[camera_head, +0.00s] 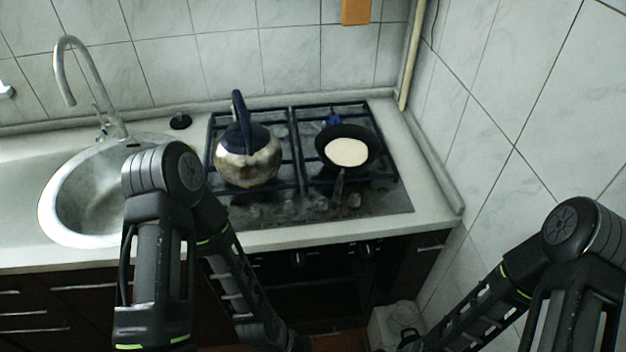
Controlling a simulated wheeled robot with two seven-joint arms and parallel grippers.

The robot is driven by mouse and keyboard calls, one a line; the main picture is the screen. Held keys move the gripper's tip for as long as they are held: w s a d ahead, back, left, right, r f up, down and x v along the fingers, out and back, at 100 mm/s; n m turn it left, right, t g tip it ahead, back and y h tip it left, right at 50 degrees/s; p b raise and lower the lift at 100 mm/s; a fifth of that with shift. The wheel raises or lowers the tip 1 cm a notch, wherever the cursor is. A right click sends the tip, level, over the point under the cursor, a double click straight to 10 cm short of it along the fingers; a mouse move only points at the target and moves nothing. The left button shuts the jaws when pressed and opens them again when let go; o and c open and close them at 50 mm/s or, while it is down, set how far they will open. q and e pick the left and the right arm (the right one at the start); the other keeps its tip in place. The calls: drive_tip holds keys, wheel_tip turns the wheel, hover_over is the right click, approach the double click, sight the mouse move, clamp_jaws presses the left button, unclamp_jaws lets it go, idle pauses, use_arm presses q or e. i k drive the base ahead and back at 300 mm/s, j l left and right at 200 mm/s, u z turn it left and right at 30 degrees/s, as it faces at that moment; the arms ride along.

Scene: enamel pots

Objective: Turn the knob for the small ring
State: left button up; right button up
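The gas cooktop (400,204) is set in the counter. Which knob serves the small ring cannot be told, and the burners are largely hidden under cookware and grates. My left arm comes down over the counter in front of the sink and cooktop, and my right arm is at the lower right. Both arms run down to the bottom edge. Neither gripper can be made out.
A steel kettle (248,163) with a dark blue lid and handle stands on the left grate. A dark frying pan (368,150) with something pale inside sits on the right grate, its handle pointing forward. The sink (62,200) and tap (86,70) are left. Tiled wall closes the right.

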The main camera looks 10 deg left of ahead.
sight(320, 206)
drive_tip(key=j+z, duration=0.2)
drive_tip(key=j, duration=0.3)
drive_tip(key=k+j+z, duration=0.15)
drive_tip(key=j, duration=0.35)
drive_tip(key=j+z, duration=0.2)
drive_tip(key=j, duration=0.3)
drive_tip(key=k, duration=0.05)
